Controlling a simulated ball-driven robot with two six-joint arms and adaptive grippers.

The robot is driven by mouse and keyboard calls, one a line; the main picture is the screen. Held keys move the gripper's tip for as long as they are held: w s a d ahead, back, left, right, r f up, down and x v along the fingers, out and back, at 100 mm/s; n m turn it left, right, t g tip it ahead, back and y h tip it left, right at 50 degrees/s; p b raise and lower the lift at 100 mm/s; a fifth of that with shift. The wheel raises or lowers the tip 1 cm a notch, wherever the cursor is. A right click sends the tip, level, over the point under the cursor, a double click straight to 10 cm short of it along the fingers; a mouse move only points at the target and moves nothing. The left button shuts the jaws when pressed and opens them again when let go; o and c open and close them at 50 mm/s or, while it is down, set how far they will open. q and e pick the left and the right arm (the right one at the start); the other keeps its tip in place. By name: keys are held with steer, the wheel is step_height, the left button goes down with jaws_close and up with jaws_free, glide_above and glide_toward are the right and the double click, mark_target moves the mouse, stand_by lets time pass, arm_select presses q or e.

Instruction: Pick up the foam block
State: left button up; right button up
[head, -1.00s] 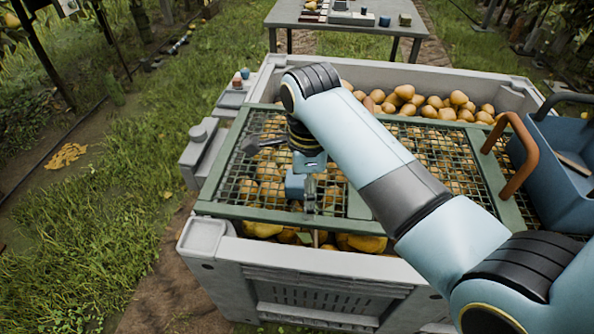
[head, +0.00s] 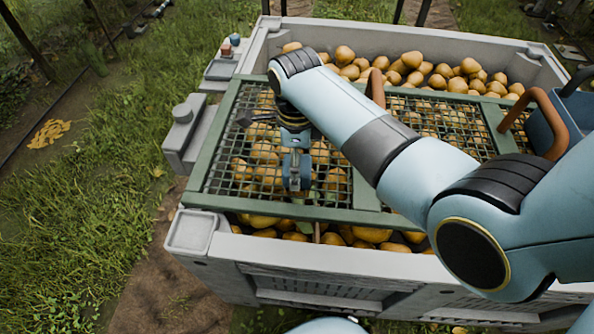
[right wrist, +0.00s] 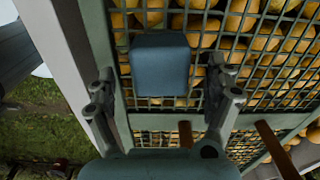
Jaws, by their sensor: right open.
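The foam block (right wrist: 160,65) is blue and boxy; in the right wrist view it lies over the green mesh rack (right wrist: 205,120), ahead of and between my spread fingers. My right gripper (right wrist: 162,82) is open, with one finger on each side of the picture and a gap to the block on both sides. In the head view my right gripper (head: 297,180) points down over the left part of the mesh; gripper and block overlap there, so I cannot tell them apart clearly. My left gripper is out of view.
Grass lies to the left.

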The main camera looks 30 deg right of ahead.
step_height(320, 180, down, 3)
steer(key=shift+f+b, duration=0.15)
steer(key=shift+b, duration=0.25)
steer(key=shift+c, duration=1.6)
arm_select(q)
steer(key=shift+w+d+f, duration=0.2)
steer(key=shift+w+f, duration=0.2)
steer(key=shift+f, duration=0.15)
arm_select(e)
steer(key=c, duration=0.8)
